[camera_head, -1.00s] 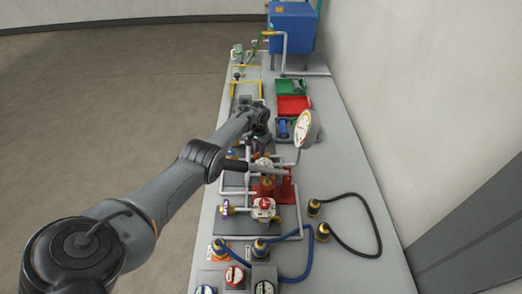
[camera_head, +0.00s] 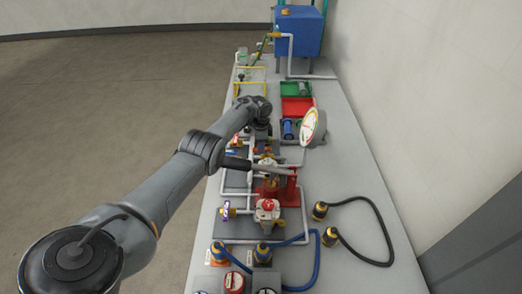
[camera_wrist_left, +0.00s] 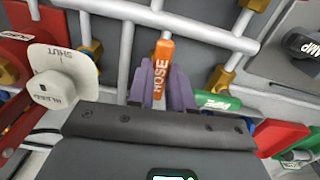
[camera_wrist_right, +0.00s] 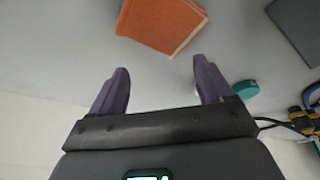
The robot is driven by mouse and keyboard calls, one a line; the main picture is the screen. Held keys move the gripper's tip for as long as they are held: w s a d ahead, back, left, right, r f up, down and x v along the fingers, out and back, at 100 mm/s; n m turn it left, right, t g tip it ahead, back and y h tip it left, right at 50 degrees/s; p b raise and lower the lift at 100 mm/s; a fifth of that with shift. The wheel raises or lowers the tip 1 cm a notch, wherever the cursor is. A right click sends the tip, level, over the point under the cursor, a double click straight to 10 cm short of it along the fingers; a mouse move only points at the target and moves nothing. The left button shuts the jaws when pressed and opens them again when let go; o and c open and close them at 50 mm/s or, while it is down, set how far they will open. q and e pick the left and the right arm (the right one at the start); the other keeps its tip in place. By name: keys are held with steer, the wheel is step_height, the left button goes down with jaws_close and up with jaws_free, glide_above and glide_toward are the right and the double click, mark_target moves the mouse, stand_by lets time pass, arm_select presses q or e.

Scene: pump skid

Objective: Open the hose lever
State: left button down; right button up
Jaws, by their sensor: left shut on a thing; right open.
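The hose lever is an orange handle (camera_wrist_left: 162,60) lettered HOSE, standing in the middle of the left wrist view. My left gripper (camera_wrist_left: 160,76) is shut on it, with one purple finger on each side. In the head view my left arm reaches over the pipework, and the fingers and lever are too small and covered to make out. My right gripper (camera_wrist_right: 160,76) is open and empty in the right wrist view, above a pale surface.
Beside the left gripper are a white knob marked SHUT (camera_wrist_left: 62,75), a green handle (camera_wrist_left: 218,101) and white pipes (camera_wrist_left: 185,32). An orange block (camera_wrist_right: 160,25) lies beyond the right fingers.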

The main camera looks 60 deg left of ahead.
arm_select(q)
steer(key=shift+a+m+b, duration=0.1)
steer(key=shift+m+b, duration=0.2)
steer(key=shift+m, duration=0.2)
arm_select(e)
steer(key=shift+d+f, duration=0.1)
steer(key=shift+f, duration=0.35)
arm_select(q)
steer(key=c, duration=1)
jaws_free()
steer(key=shift+r+p, duration=0.3)
steer(key=shift+r, duration=0.25)
arm_select(e)
steer(key=shift+r, duration=0.3)
step_height(320, 180, up, 3)
steer(key=p, duration=0.3)
arm_select(q)
steer(key=shift+r, duration=4.85)
arm_select(e)
steer(key=shift+r, duration=0.1)
